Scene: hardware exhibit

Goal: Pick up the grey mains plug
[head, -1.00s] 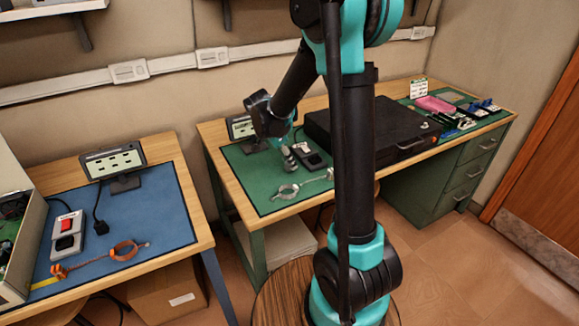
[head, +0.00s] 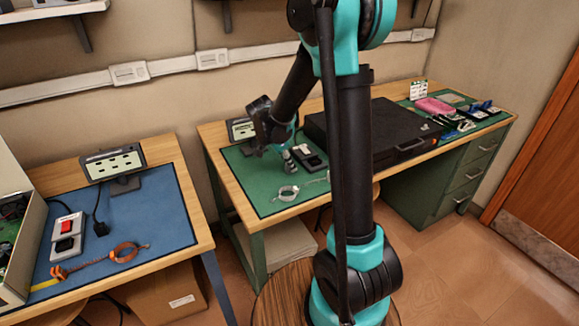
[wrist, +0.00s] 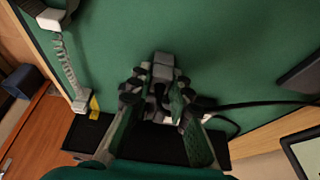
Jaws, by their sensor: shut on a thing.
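The grey mains plug (wrist: 163,64) is between the fingertips of my gripper (wrist: 160,78) in the wrist view. My gripper is shut on it, and the fingers cover part of its sides. In the head view my gripper (head: 284,150) is low over the green mat of the back table, with the small grey plug (head: 289,166) at its tip. I cannot tell whether the plug touches the mat. A black cable (wrist: 262,103) runs off to the right behind the fingers in the wrist view.
A black switch box (head: 309,158) lies right beside my gripper. A pale wrist strap (head: 288,192) lies nearer the front edge. A display (head: 241,129) stands behind, and a large black case (head: 365,132) lies to the right. The left table holds a blue mat (head: 160,209).

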